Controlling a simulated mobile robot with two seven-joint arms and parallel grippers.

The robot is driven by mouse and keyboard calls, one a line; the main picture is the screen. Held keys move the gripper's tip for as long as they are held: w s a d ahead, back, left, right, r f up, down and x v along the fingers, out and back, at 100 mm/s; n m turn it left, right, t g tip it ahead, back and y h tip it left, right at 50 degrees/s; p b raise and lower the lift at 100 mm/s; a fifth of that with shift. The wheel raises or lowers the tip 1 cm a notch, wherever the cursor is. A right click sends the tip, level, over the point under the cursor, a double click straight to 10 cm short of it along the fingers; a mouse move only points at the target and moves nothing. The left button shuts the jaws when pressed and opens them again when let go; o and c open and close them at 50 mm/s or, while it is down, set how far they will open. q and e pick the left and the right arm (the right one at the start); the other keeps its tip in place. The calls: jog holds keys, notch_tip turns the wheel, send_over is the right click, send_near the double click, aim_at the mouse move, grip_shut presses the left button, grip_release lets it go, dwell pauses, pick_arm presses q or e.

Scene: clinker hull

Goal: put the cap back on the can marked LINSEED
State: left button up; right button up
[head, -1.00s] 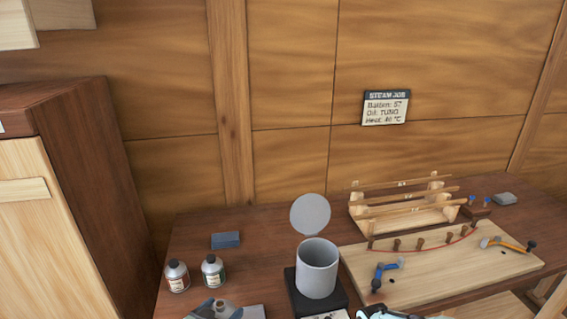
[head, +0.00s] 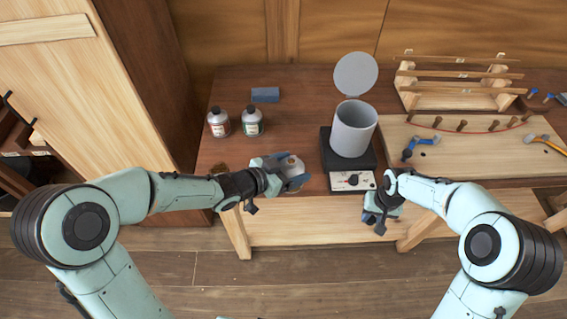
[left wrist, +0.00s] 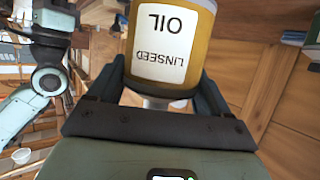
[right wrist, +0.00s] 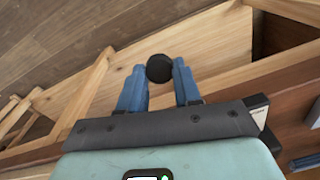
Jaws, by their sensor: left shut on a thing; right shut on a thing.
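The LINSEED can (left wrist: 171,45), mustard with a white label, fills the top of the left wrist view, its lettering upside down there. Its pale neck (left wrist: 155,102) shows no cap. In the head view the can (head: 291,165) is at the bench's front left, partly hidden by my left gripper (head: 284,176), which is shut around it. My right gripper (right wrist: 160,75) is shut on a round black cap (right wrist: 159,68) between its blue fingertips. In the head view my right gripper (head: 378,217) is just in front of the bench edge, right of the can; the cap is hard to make out there.
Two capped bottles (head: 219,122) (head: 252,121) and a blue-grey block (head: 265,94) stand behind the can. A grey pot (head: 353,130) with its lid raised stands on a black heater with a control panel (head: 351,181), between and behind my grippers. A wooden board (head: 460,150) lies right.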

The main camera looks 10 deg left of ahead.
jog(key=w+a+r, duration=0.6)
jog(key=r, duration=0.1)
notch_tip(320, 180, up, 20)
jog(key=m, duration=0.1)
send_over(291, 160)
jog(key=shift+w+r, duration=0.1)
jog(key=shift+r, duration=0.05)
jog(key=shift+f, duration=2.05)
jog(key=shift+f, duration=0.9)
